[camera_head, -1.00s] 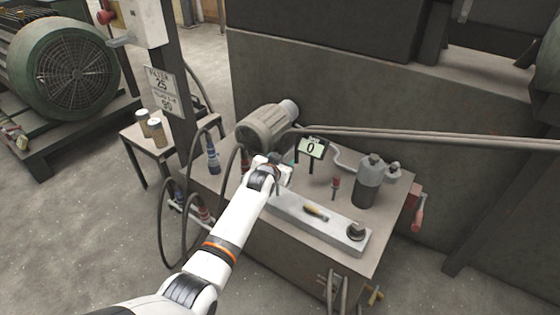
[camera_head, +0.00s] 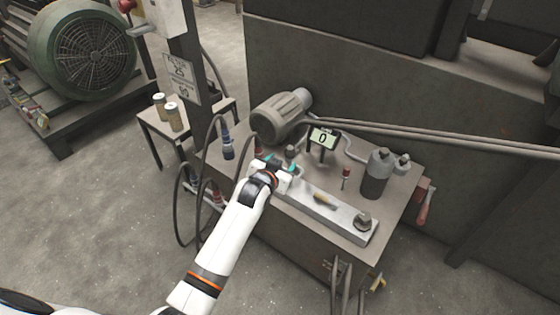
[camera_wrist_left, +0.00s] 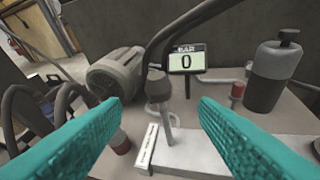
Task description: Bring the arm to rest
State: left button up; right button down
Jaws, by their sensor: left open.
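My left arm reaches in from the lower left in the head view, and its gripper (camera_head: 278,166) is over the left part of the bench top. In the left wrist view the two teal fingers (camera_wrist_left: 158,112) stand wide apart with nothing held between them. A dark-topped knob on a stem (camera_wrist_left: 159,88) stands beyond the fingers, seen through the gap. My right gripper does not show.
A display reading 0 (camera_head: 322,138) stands behind the block. A grey motor (camera_head: 280,115) is at the back left and a grey bottle (camera_head: 376,174) at the right. Hoses hang by a dark post at the left. Two cans (camera_head: 174,117) stand on a side table.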

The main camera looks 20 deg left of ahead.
pick_arm(q)
jog(key=shift+s, duration=0.2)
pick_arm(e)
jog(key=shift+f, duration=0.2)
